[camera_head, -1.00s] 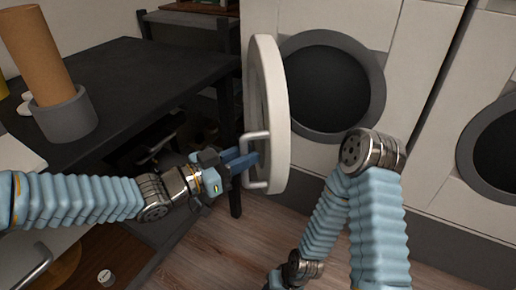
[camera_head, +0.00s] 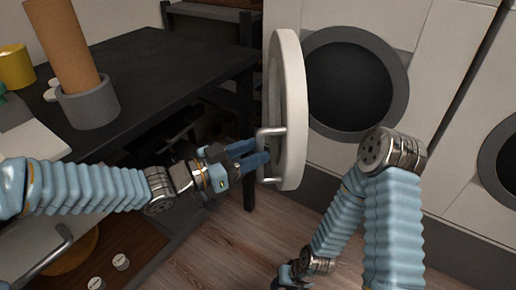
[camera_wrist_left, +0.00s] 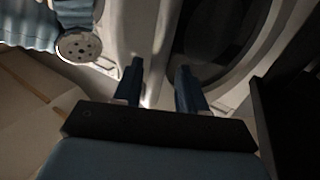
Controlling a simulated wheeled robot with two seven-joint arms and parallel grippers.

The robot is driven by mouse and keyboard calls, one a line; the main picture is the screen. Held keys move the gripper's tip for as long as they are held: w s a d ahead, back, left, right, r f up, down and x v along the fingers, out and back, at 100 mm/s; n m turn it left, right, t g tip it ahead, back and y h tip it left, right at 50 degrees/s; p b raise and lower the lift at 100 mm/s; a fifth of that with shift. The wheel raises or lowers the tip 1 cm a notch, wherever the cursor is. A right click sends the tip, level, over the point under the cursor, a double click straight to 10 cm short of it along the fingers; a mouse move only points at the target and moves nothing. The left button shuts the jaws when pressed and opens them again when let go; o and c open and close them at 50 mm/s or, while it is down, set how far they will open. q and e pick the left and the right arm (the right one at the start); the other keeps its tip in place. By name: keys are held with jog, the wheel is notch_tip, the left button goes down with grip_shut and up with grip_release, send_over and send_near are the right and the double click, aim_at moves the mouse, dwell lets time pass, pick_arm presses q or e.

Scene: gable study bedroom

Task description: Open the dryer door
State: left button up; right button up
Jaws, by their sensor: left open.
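The dryer (camera_head: 330,158) is white, with a dark round opening (camera_head: 352,85) in a grey ring. Its round white door (camera_head: 293,110) stands swung wide open to the left, nearly edge-on in the head view. A metal bar handle (camera_head: 279,132) sticks out on the door's left side. My left gripper (camera_head: 258,153) is open, its blue fingertips at the handle; I cannot tell if they touch it. The wrist view shows the two fingers (camera_wrist_left: 158,78) apart with nothing clear between them. My right gripper (camera_head: 288,277) hangs low at the bottom edge, its fingers unclear.
A black table (camera_head: 165,75) stands at the left, with a grey pot (camera_head: 88,104) holding a brown cylinder and a yellow cup (camera_head: 15,66). A second machine (camera_head: 470,150) stands right of the dryer. Wooden floor (camera_head: 225,240) is bare in front.

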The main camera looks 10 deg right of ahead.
pick_arm(q)
jog(key=v, duration=0.5)
jog(key=shift+s+a+p, duration=0.1)
jog(key=shift+a+p, duration=0.2)
jog(key=shift+a, duration=0.05)
